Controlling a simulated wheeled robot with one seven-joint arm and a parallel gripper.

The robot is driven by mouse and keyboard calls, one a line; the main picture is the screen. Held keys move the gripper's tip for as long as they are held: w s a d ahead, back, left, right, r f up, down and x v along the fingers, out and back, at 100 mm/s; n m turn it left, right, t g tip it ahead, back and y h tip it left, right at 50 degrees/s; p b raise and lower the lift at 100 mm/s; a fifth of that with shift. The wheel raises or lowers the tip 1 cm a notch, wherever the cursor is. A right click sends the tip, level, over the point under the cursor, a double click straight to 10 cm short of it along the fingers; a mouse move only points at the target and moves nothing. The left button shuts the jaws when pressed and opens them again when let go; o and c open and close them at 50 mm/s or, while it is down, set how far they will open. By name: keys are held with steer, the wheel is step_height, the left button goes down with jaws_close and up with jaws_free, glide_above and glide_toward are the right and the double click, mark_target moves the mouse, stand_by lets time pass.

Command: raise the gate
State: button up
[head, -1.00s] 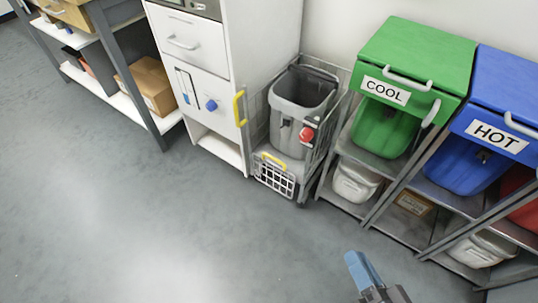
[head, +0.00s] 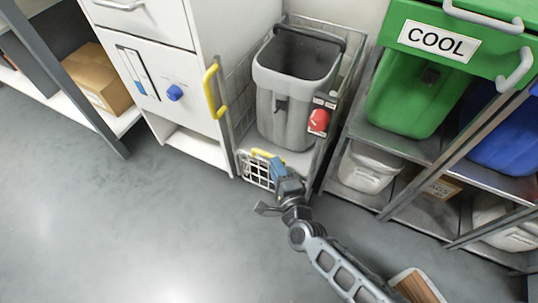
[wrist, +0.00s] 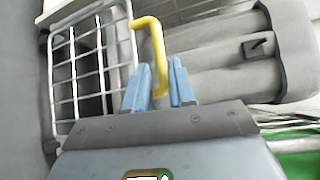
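The gate is a small white wire grid (head: 254,170) standing low across the front of the bay that holds a grey bin. It has a yellow handle (head: 262,154) on its top edge. In the wrist view the grid (wrist: 88,70) is at left, and the yellow handle (wrist: 152,45) reaches between my fingers. My gripper (head: 276,164), with blue fingertips, is at the handle. In the wrist view my gripper (wrist: 160,78) has its two fingers apart, one on each side of the handle bar, with a gap showing at the right finger. My gripper partly hides the gate in the head view.
The grey bin (head: 287,113) stands behind the gate, with a red knob (head: 319,120) beside it. A white cabinet (head: 176,135) with another yellow handle (head: 214,90) is left. A rack with the green COOL bin (head: 412,98) is right. Floor at left is clear.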

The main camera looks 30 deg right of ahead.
mark_target(271, 155)
steer(key=w, duration=0.1)
steer(key=w+b, duration=0.1)
steer(key=w, duration=0.3)
steer(key=shift+d+f+b, duration=0.3)
steer(key=shift+d+f, duration=0.05)
steer(key=shift+c, duration=0.4)
jaws_close()
